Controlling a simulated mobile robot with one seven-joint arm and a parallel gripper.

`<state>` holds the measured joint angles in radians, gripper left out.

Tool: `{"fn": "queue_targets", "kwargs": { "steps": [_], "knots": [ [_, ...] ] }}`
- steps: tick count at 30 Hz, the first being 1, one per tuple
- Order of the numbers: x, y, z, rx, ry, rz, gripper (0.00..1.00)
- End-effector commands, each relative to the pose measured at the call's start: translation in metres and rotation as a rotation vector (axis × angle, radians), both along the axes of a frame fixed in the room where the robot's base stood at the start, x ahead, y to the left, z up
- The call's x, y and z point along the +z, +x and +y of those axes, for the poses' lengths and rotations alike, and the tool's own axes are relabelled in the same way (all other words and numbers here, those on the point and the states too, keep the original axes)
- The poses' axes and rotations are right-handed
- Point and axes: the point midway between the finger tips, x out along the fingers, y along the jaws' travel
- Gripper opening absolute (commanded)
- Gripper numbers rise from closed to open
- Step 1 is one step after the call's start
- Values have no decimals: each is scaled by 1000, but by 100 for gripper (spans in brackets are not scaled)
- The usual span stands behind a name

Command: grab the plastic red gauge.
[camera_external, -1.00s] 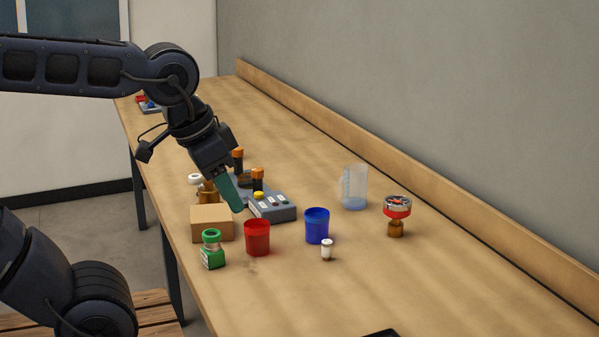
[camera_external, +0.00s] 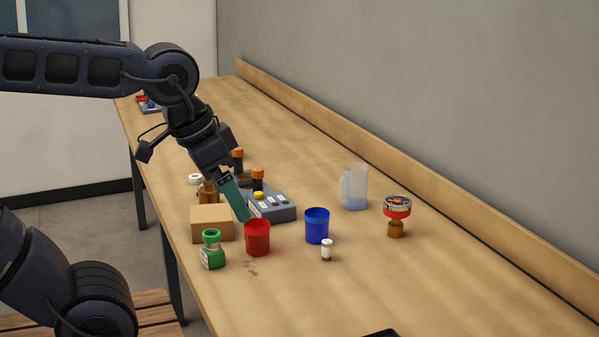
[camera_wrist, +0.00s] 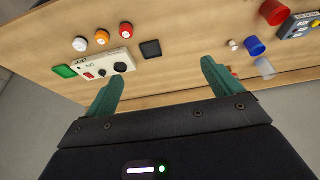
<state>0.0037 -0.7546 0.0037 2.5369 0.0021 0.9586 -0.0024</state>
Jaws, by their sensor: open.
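The red gauge (camera_external: 397,208) stands upright on the wooden table, right of the blue cup. It has a red rim, a round dial on top and a brass-coloured stem. In the wrist view, a small red and brass patch beside the right finger looks like the gauge (camera_wrist: 234,75), mostly hidden by that finger. My gripper (camera_external: 240,200) is well left of the gauge in the external view, angled down above the table near the red cup. Its green fingers are spread and nothing is between them in the wrist view (camera_wrist: 162,70).
Near my fingers are a red cup (camera_external: 257,239), a cardboard box (camera_external: 211,224) and a grey button box (camera_external: 274,209). A blue cup (camera_external: 317,226), small white-capped bottle (camera_external: 327,250) and clear beaker (camera_external: 355,188) stand toward the gauge. The table's right front is largely clear.

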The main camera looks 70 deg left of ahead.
Motion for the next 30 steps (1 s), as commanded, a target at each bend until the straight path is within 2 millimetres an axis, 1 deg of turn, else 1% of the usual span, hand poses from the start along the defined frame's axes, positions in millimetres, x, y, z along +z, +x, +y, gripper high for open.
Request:
{"fn": "queue_targets", "kwargs": {
  "steps": [4,6,8,11,17,21,26,30],
  "knots": [
    [0,1,0,3,-2,2,91],
    [1,4,0,16,-13,10,91],
    [3,10,-1,37,-31,23,91],
    [7,25,-4,89,-81,61,91],
    [13,67,-8,227,-213,150,91],
    [16,100,-8,325,-307,211,91],
    [16,139,-4,434,-419,279,91],
    [14,174,1,529,-520,338,91]
  ]
}}
